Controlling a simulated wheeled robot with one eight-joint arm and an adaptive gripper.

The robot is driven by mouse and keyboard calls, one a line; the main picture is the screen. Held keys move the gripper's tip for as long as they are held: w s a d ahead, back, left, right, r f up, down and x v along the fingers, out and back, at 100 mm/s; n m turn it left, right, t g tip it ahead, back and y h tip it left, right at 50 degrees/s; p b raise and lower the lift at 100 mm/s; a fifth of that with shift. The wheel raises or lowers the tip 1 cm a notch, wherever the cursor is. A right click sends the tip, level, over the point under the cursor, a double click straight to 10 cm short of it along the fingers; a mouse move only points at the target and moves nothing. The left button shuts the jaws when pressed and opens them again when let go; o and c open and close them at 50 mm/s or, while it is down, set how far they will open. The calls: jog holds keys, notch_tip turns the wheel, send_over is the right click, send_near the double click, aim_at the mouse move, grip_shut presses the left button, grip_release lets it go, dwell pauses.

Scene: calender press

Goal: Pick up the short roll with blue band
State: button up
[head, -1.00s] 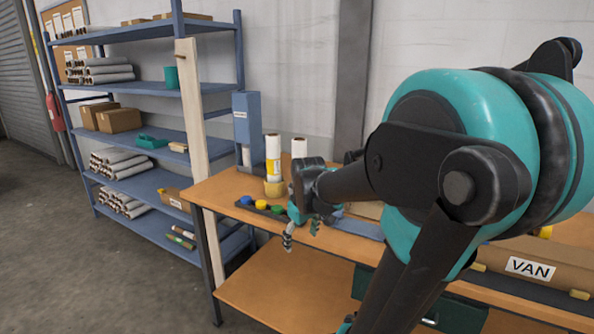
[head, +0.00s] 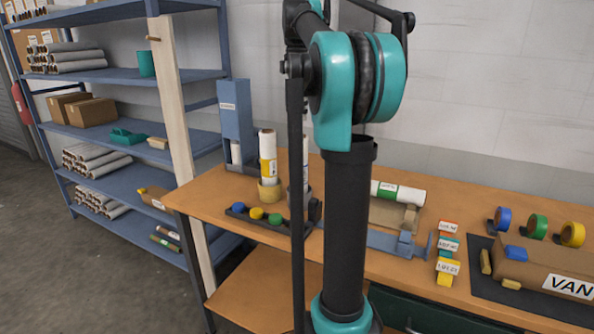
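I make out no blue band on any roll in view. A white roll with a yellow band (head: 267,157) stands upright on a tan ring near the left end of the bench (head: 205,188). Another upright white roll stands just right of it, mostly hidden behind my arm, so any band on it cannot be seen. A white roll with a green band (head: 397,192) lies on the bench right of my arm. My arm rises through the middle of the head view. I cannot make out my gripper's fingers.
A blue shelf rack (head: 110,131) with rolls and boxes stands at left. A dark tray (head: 258,219) holds blue, yellow and green discs. A blue upright holder (head: 235,110) stands behind.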

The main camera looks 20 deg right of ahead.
aim_at(297, 140)
notch_tip(297, 140, down, 10)
jog(key=shift+d+f, duration=0.2)
jog(key=shift+f, duration=1.2)
jog(key=shift+d+f, duration=0.2)
jog(key=shift+f, duration=1.15)
jog(key=shift+c, duration=0.6)
grip_shut()
